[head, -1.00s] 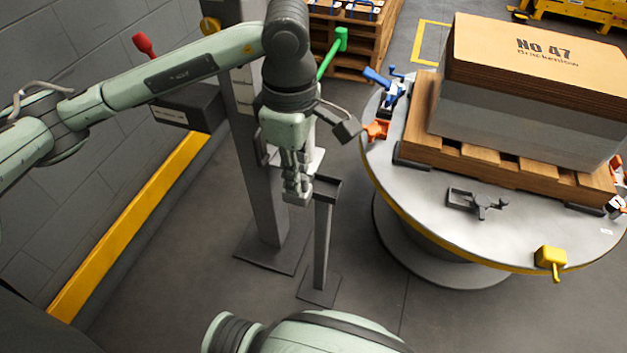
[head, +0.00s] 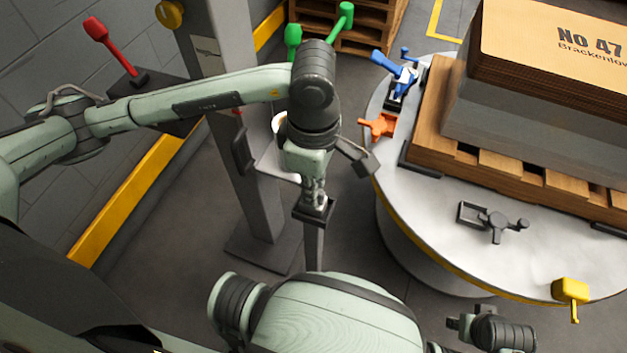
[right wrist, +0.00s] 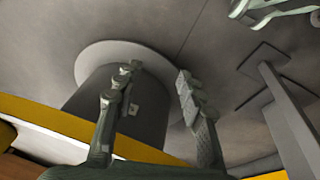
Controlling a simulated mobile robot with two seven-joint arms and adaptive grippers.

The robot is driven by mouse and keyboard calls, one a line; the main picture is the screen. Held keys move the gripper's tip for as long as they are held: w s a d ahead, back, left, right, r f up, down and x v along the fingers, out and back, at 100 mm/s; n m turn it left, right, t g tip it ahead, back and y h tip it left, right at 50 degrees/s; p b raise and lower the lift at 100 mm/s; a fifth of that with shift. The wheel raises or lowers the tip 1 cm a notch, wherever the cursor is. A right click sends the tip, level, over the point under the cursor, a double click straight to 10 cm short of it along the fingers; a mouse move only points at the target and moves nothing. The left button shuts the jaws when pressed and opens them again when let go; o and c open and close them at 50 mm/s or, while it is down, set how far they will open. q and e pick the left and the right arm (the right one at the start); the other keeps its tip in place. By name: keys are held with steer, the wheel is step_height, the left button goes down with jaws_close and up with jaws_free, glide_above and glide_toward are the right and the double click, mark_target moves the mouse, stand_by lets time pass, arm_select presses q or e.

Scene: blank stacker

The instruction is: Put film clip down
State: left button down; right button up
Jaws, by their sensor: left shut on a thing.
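My left gripper (head: 315,194) points down over the small dark tray (head: 325,216) on top of a thin post, left of the round table. It is shut on the film clip, which is small and mostly hidden by the fingers and the tray. I cannot tell whether the clip touches the tray floor. My right gripper (right wrist: 158,75) is open and empty in the right wrist view, with the round table's pedestal behind it.
The round table (head: 425,213) carries a pallet with a stacked load (head: 550,120). A grey column (head: 235,110) stands behind the post.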

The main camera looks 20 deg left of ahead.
arm_select(q)
steer(key=shift+w+f, duration=0.1)
steer(key=shift+f, duration=0.5)
steer(key=shift+r, duration=0.1)
arm_select(e)
steer(key=shift+w+a+r, duration=0.1)
steer(key=shift+w+r, duration=0.25)
steer(key=shift+w, duration=0.15)
arm_select(q)
steer(key=shift+f+b, duration=0.2)
steer(key=shift+b, duration=0.1)
arm_select(e)
steer(key=shift+w+r, duration=0.1)
steer(key=shift+r, duration=0.25)
arm_select(q)
steer(key=c, duration=1.6)
jaws_free()
arm_select(e)
steer(key=shift+r, duration=0.15)
arm_select(q)
steer(key=shift+r, duration=0.1)
